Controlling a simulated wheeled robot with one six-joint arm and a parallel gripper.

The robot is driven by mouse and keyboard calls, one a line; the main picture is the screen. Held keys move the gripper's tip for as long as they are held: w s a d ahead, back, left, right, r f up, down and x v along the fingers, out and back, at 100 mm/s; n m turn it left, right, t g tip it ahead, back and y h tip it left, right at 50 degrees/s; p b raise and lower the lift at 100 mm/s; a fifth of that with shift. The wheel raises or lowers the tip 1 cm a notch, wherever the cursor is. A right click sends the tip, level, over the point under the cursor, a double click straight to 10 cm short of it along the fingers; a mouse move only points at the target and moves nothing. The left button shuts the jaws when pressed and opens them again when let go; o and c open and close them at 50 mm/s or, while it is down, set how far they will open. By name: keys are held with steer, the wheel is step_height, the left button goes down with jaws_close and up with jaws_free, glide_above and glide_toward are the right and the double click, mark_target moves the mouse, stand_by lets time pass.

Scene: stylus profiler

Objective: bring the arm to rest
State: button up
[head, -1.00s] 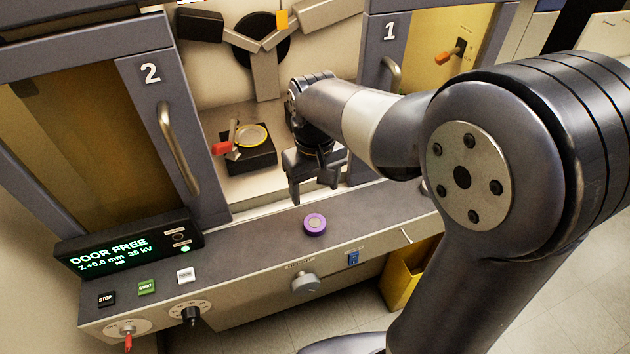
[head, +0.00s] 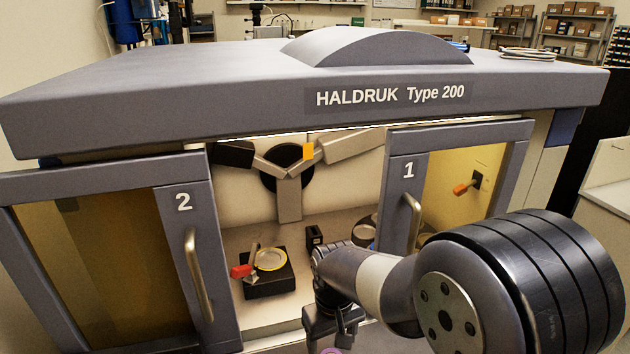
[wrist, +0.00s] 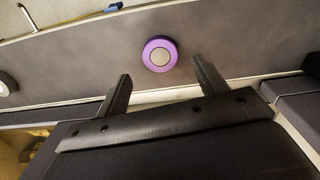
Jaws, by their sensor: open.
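My arm reaches in from the lower right of the head view, and my gripper (head: 333,335) hangs in front of the machine's opening between doors 2 and 1. In the wrist view my gripper (wrist: 160,75) has its two fingers spread apart with nothing between them. A purple disc with a grey centre (wrist: 158,54) lies on the dark front ledge (wrist: 235,38), beyond the fingertips and apart from them in that view. In the head view only a sliver of the disc shows at the bottom edge.
The machine's door 2 (head: 185,204) and door 1 (head: 409,172) flank the opening. Inside stand a black block with a round gold-rimmed plate (head: 270,260) and a red-tipped lever (head: 241,271). A three-armed fixture (head: 289,200) is on the back wall. The machine's top (head: 200,85) overhangs the opening.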

step_height(320, 180, down, 6)
steer(key=shift+r, duration=2.25)
